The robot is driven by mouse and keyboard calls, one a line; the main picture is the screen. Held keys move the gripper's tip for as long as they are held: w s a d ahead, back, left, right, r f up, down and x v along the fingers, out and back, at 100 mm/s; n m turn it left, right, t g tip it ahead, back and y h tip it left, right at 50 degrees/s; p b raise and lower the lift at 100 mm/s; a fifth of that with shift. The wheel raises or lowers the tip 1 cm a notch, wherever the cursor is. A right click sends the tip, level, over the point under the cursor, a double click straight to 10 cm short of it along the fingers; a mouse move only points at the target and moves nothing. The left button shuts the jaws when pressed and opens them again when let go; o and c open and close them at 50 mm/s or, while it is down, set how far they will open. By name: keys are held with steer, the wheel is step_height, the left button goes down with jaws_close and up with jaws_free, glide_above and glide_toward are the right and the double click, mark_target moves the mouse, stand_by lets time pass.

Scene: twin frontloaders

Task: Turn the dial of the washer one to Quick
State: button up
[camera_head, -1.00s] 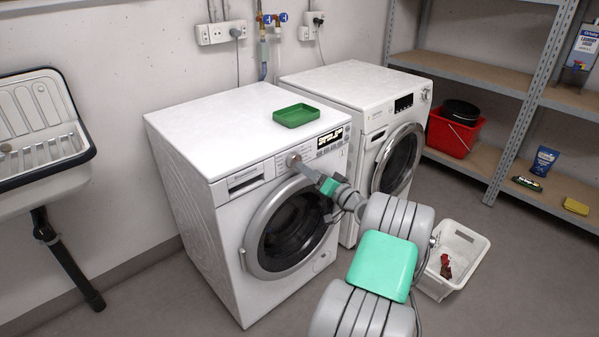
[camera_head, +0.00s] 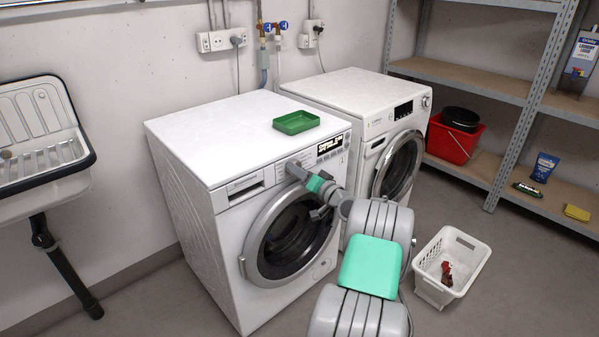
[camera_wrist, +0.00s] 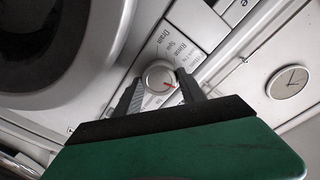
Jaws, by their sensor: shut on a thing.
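The nearer washer (camera_head: 190,150) is white with a round dark door at its front and a lit display. Its dial is a round silver knob with a red pointer mark, seen in the wrist view (camera_wrist: 159,76). My gripper (camera_head: 290,164) is at the washer's control panel, and its two dark fingers (camera_wrist: 160,84) are shut on the dial, one on each side. The red mark points to the lower right in the wrist view. Labels beside the dial include Drain, Spin and Rinse; others are hidden behind the fingers. In the head view my gripper covers the dial.
A second white washer (camera_head: 345,95) stands to the right. A green tray (camera_head: 296,122) lies on the nearer washer. A white basket (camera_head: 468,285) with a red-brown item is on the floor at right. A shelf (camera_head: 520,185) stands at the right, a sink (camera_head: 85,140) at the left.

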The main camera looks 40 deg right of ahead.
steer(key=c, duration=0.6)
steer(key=shift+c, duration=0.2)
steer(key=shift+f+b, duration=0.2)
steer(key=shift+b, duration=0.4)
steer(key=n+b, duration=0.6)
steer(key=b, duration=0.3)
steer(key=shift+b, duration=0.4)
steer(key=shift+r, duration=0.1)
